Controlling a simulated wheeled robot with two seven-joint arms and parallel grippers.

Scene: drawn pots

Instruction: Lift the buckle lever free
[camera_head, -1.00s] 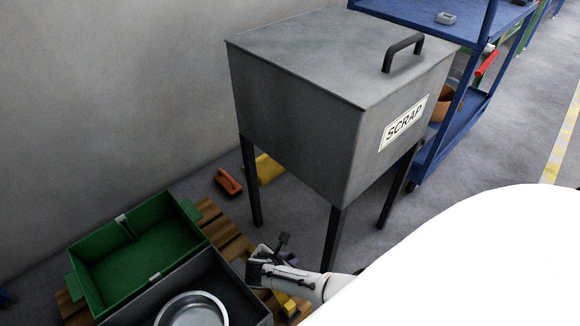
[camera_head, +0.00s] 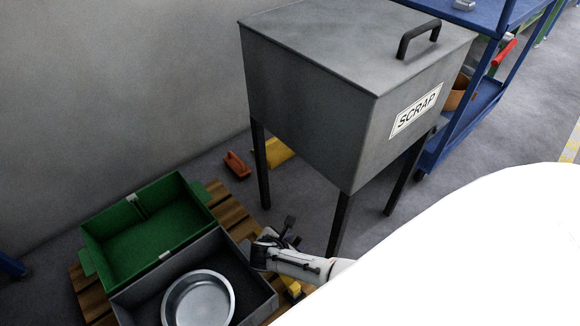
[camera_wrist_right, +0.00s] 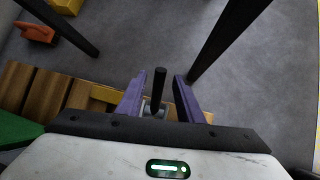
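A dark upright lever (camera_wrist_right: 160,88), which looks like the buckle lever, stands between the two purple fingers of my right gripper (camera_wrist_right: 159,82) in the right wrist view. A gap shows on each side of it, so the gripper is open around the lever. A small grey metal part (camera_wrist_right: 149,110) shows at the lever's foot. In the head view my right gripper (camera_head: 279,240) is low at the pallet's right side, and the dark lever (camera_head: 290,222) sticks up by it. A yellow strap-like piece (camera_head: 294,288) lies under my wrist. My left gripper is out of view.
A wooden pallet (camera_head: 232,213) carries an open green box (camera_head: 140,240) and a grey box (camera_head: 262,292) with a round metal dish (camera_head: 199,299). The grey SCRAP bin (camera_head: 310,105) stands close behind on dark legs. An orange object (camera_head: 237,165) lies on the floor.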

